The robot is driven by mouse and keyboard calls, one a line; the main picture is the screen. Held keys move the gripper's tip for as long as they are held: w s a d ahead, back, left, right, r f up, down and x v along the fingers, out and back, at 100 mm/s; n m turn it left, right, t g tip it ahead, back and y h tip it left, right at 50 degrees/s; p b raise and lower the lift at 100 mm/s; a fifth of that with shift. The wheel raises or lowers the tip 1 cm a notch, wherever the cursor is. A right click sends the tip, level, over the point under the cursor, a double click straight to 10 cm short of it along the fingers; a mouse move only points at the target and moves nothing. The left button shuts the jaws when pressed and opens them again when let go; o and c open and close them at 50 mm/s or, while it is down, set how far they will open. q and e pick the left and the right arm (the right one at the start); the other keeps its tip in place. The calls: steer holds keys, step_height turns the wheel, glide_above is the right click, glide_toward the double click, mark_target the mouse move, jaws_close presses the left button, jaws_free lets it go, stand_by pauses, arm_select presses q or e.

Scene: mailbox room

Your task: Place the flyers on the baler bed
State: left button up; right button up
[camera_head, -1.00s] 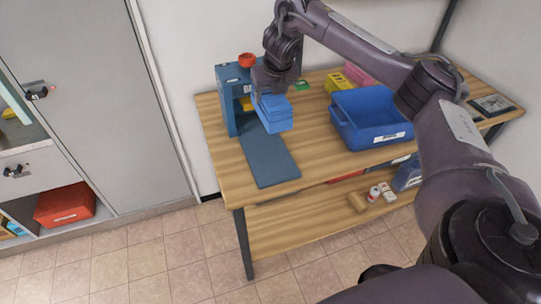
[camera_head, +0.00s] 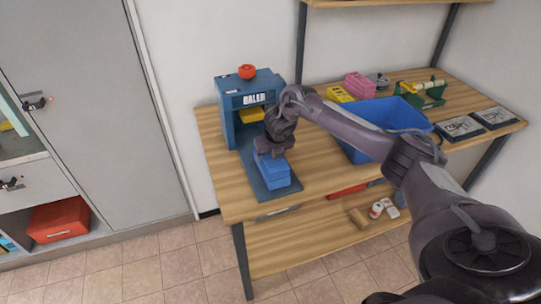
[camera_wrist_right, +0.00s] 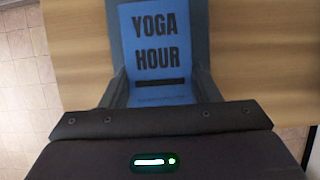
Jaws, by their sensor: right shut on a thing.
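The flyers (camera_head: 273,174) are a blue stack held over the front part of the baler bed (camera_head: 277,194), a flat dark blue-grey plate. I cannot tell whether the stack touches the bed. My right gripper (camera_head: 272,153) is shut on the flyers from above. In the right wrist view the flyers (camera_wrist_right: 157,45) read "YOGA HOUR" and sit between the two fingers (camera_wrist_right: 160,82). The baler (camera_head: 244,105) is a blue frame with a red knob (camera_head: 247,72) on top and a yellow block (camera_head: 252,115) inside. My left gripper is out of view.
A blue bin (camera_head: 352,152) stands right of the baler, partly behind my right arm. The wooden tabletop (camera_head: 218,177) is bare left of the bed.

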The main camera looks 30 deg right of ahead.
steer(key=shift+f, duration=0.55)
steer(key=o, duration=1.7)
steer(key=shift+c, duration=0.2)
steer(key=shift+s+r, duration=0.15)
steer(key=shift+r, duration=0.35)
steer(key=b+v, duration=0.1)
steer(key=v, duration=0.9)
steer(key=shift+p, duration=0.3)
steer(key=shift+s+a+r, duration=0.1)
steer(key=shift+s+r, duration=0.2)
steer(key=shift+r, duration=0.15)
